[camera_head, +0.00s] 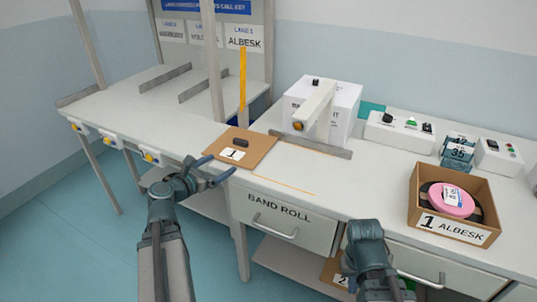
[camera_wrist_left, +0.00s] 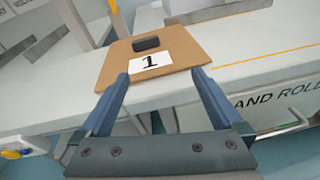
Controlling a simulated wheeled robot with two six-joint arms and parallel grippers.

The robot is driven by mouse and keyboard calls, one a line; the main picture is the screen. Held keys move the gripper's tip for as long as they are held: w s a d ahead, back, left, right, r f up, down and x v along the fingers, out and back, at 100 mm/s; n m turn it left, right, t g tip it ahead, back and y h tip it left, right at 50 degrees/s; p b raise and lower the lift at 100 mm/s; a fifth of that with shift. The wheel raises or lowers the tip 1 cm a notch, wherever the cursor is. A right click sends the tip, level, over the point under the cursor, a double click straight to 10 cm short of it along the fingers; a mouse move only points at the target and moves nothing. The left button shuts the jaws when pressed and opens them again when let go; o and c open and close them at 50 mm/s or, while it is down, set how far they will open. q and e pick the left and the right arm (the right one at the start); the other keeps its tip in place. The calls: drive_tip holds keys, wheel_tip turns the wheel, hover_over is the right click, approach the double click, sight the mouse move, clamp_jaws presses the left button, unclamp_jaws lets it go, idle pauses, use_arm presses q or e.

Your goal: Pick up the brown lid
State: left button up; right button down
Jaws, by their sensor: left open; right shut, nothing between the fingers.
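The brown lid (camera_head: 249,143) is a flat square board with a dark handle and a white label "1". It lies on the table near its front edge, left of the band machine. In the left wrist view the lid (camera_wrist_left: 183,55) lies just beyond my fingertips, with its dark handle (camera_wrist_left: 146,43) toward its far side. My left gripper (camera_head: 208,170) is open and empty at the lid's front left edge; it also shows in the left wrist view (camera_wrist_left: 158,85). I cannot tell whether a finger touches the lid. My right gripper (camera_head: 365,232) is shut and empty in front of the drawers.
An open cardboard box (camera_head: 452,233) labelled "1 ALBESK" holds a pink roll (camera_head: 447,198) at the right. A white machine (camera_head: 318,112) stands behind the lid. A grey post (camera_head: 213,65) rises beside the lid. The tabletop between lid and box is mostly clear.

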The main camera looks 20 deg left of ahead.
use_arm(q)
drive_tip(key=a+n+t+y, duration=0.1)
drive_tip(key=a+n, duration=0.1)
drive_tip(key=b, duration=0.2)
approach(239, 141)
drive_tip(key=shift+w+f, duration=0.35)
drive_tip(key=shift+w, duration=0.25)
drive_tip(key=shift+w+f, duration=0.3)
drive_tip(key=shift+w, duration=0.35)
drive_tip(key=shift+w+d, duration=0.1)
drive_tip(key=shift+w, duration=0.15)
use_arm(e)
drive_tip(key=shift+w+d+f, duration=0.1)
drive_tip(key=shift+d+f, duration=0.25)
drive_tip(key=shift+f, duration=0.2)
drive_tip(key=shift+w+d+f, duration=0.1)
drive_tip(key=shift+d+f, duration=0.2)
drive_tip(key=shift+f, duration=0.2)
use_arm(q)
drive_tip(key=shift+w, duration=0.1)
drive_tip(key=w, duration=0.5)
drive_tip(key=shift+w+d+f, duration=0.1)
drive_tip(key=shift+d, duration=0.15)
drive_tip(key=shift+c, duration=0.2)
drive_tip(key=c, duration=1.2)
drive_tip(key=shift+p, duration=0.35)
drive_tip(key=shift+c, duration=0.2)
use_arm(e)
drive_tip(key=shift+r, duration=0.1)
